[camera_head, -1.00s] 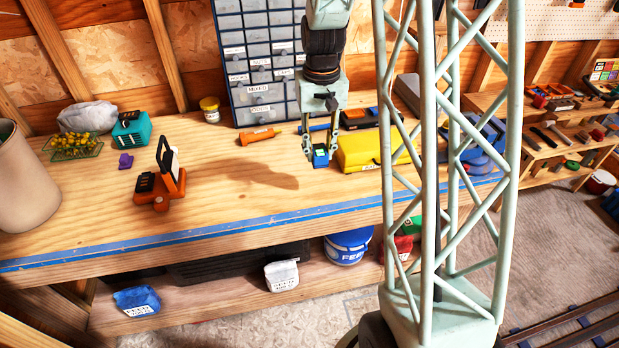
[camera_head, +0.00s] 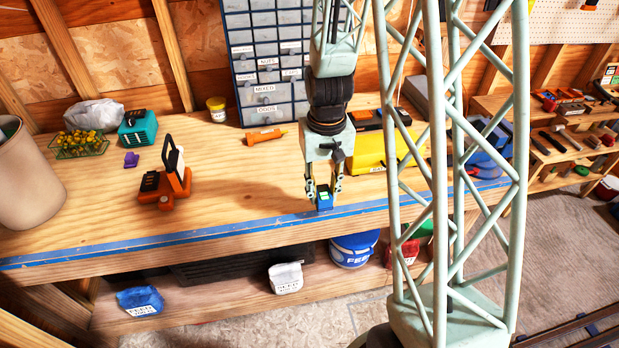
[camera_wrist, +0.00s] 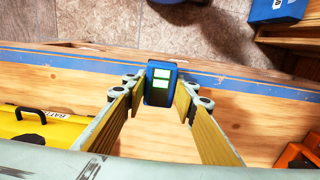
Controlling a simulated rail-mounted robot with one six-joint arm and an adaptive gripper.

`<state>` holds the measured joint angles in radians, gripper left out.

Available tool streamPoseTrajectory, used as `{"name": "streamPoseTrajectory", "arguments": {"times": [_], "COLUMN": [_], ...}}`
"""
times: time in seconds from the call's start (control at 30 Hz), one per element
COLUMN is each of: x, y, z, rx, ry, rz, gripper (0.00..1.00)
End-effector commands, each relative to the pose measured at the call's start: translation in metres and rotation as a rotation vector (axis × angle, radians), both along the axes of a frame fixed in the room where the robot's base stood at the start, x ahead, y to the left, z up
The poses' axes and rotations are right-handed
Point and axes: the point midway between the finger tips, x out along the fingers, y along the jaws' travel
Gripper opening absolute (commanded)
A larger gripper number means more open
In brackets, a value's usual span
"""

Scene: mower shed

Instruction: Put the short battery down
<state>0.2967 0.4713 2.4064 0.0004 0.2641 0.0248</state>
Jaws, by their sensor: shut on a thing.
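The short battery (camera_head: 324,201) is a small blue block with pale green-white patches on its face. My gripper (camera_head: 323,194) is shut on it, near the front edge of the workbench (camera_head: 240,190). In the wrist view the battery (camera_wrist: 161,84) sits between the two fingertips of my gripper (camera_wrist: 160,95), close to the blue strip along the bench edge. I cannot tell whether its underside touches the wood.
A yellow case (camera_head: 372,152) lies behind and to the right. An orange device with a black upright frame (camera_head: 167,184) stands to the left. An orange tube (camera_head: 265,136) lies behind. The bench between them is bare. The blue front edge (camera_head: 240,230) is very near.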

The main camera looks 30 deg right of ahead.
Motion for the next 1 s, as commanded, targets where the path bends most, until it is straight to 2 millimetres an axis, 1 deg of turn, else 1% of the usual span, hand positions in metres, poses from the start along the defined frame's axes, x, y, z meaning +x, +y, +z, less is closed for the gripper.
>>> {"name": "streamPoseTrajectory", "arguments": {"times": [0.17, 0.27, 0.37, 1.0], "x": [0.007, 0.016, 0.029, 0.128], "y": [-0.002, -0.005, -0.009, -0.037], "z": [0.0, -0.001, -0.002, -0.011], "rx": [0.0, -0.001, 0.0, 0.0], "ry": [-0.001, -0.002, -0.001, -0.001], "rz": [0.0, 0.0, 0.0, 0.0], "gripper": [0.13, 0.13, 0.13, 0.13]}}
